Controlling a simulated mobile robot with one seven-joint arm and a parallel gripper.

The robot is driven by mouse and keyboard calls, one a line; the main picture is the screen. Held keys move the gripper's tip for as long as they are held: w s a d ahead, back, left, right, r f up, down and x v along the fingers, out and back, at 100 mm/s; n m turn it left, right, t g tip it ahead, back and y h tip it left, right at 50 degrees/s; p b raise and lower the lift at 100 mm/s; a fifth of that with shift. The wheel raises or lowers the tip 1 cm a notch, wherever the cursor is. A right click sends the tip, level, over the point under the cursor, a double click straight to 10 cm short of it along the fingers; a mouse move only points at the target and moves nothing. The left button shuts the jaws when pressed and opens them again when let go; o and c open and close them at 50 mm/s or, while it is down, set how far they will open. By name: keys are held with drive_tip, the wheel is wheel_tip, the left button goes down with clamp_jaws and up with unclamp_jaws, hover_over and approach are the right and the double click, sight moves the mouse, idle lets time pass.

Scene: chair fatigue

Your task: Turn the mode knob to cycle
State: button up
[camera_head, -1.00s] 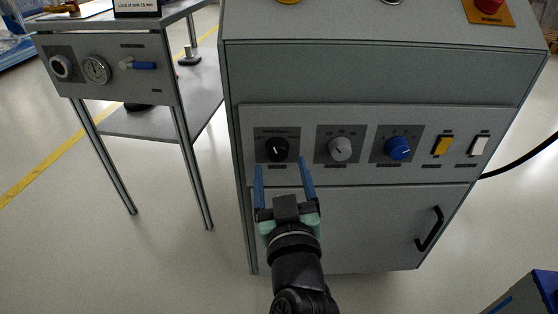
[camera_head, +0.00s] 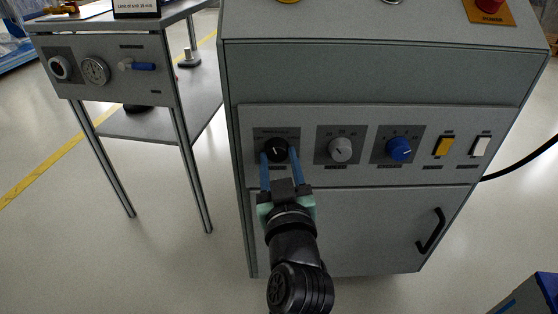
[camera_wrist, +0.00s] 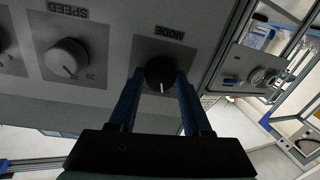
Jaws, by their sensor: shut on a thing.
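The black mode knob (camera_head: 277,149) is the leftmost control on the grey cabinet's front panel. It also shows in the wrist view (camera_wrist: 160,73) under an upside-down MODE label, with a white pointer line. In the head view the line points up and slightly left; the small position lettering is too fine to read. My gripper (camera_head: 279,158) has its two blue fingers shut on the knob, one on each side. It shows in the wrist view too (camera_wrist: 160,80), with the fingertips at the knob's sides.
Right of the mode knob are a grey speed knob (camera_head: 340,150), a blue knob (camera_head: 399,149), a yellow switch (camera_head: 443,146) and a white switch (camera_head: 480,146). A side table (camera_head: 110,68) with a gauge and blue-handled valve stands left. Open floor lies between.

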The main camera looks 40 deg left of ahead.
clamp_jaws()
drive_tip(key=m+p, duration=0.2)
drive_tip(key=m, duration=0.2)
drive_tip(key=m+p, duration=0.1)
drive_tip(key=m, duration=0.2)
drive_tip(key=shift+s+m+t+p, duration=0.1)
drive_tip(key=shift+m+t+p, duration=0.2)
drive_tip(key=shift+m+p, duration=0.1)
drive_tip(key=m+p, duration=0.2)
drive_tip(key=m, duration=0.2)
drive_tip(key=shift+a+m, duration=0.15)
drive_tip(key=shift+m, duration=0.25)
drive_tip(key=shift+s+m+t+p, duration=0.1)
drive_tip(key=shift+m+t+p, duration=0.6)
drive_tip(key=shift+m, duration=1.3)
drive_tip(key=shift+f, duration=0.1)
drive_tip(key=o, duration=1.1)
unclamp_jaws()
